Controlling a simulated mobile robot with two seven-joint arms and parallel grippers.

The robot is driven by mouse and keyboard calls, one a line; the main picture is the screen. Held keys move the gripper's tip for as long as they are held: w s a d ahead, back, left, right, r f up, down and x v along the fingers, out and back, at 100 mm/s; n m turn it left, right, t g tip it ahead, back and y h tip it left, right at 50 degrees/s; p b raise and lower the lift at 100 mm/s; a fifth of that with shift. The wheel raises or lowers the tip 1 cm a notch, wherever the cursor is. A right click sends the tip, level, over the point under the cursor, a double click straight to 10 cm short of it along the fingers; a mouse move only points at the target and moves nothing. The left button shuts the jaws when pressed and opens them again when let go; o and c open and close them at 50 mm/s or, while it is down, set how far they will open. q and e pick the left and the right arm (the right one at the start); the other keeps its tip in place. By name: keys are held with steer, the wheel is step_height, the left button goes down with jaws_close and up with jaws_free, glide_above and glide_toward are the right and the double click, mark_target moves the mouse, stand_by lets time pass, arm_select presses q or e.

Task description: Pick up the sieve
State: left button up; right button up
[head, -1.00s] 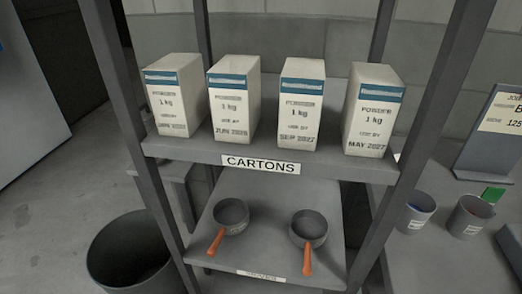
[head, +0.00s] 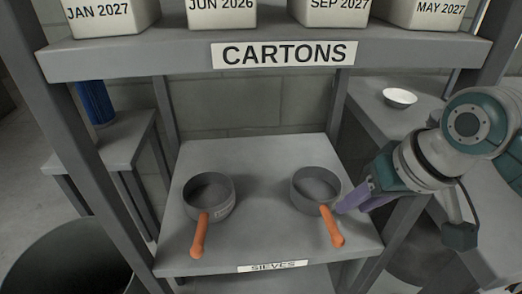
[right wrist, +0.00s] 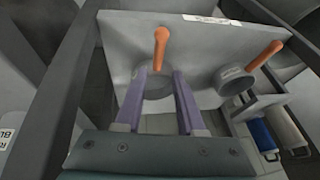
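Two grey round sieves with orange handles sit on the lower shelf in the head view, the left sieve (head: 209,190) and the right sieve (head: 316,186). Their handles point toward the shelf's front edge. My right gripper (head: 347,203) comes in from the right, with its purple fingers beside the right sieve, close to the bowl and handle. In the right wrist view the gripper (right wrist: 168,72) is open, and the right sieve's bowl (right wrist: 157,88) shows between and behind the fingers. Whether a finger touches it I cannot tell. My left gripper is not in view.
The sieve shelf (head: 262,243) has a label on its front edge. Above it is the carton shelf (head: 170,60) with several cartons. Rack posts (head: 75,130) stand at both sides. A dark bin (head: 60,265) is at lower left, and a white bowl (head: 399,97) on a right bench.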

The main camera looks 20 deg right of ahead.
mark_target(331, 218)
steer(key=b+x, duration=0.1)
steer(key=x, duration=0.3)
steer(key=b+x, duration=0.1)
steer(key=x, duration=0.1)
steer(key=shift+w+d+r+b, duration=0.1)
steer(key=shift+w+d+b, duration=0.2)
steer(key=shift+w+d, duration=0.05)
steer(key=b+x, duration=0.3)
steer(key=x, duration=0.1)
steer(key=shift+a+f, duration=0.2)
steer(key=shift+f, duration=0.2)
steer(key=shift+w+f, duration=0.2)
steer(key=shift+f, duration=0.1)
jaws_close()
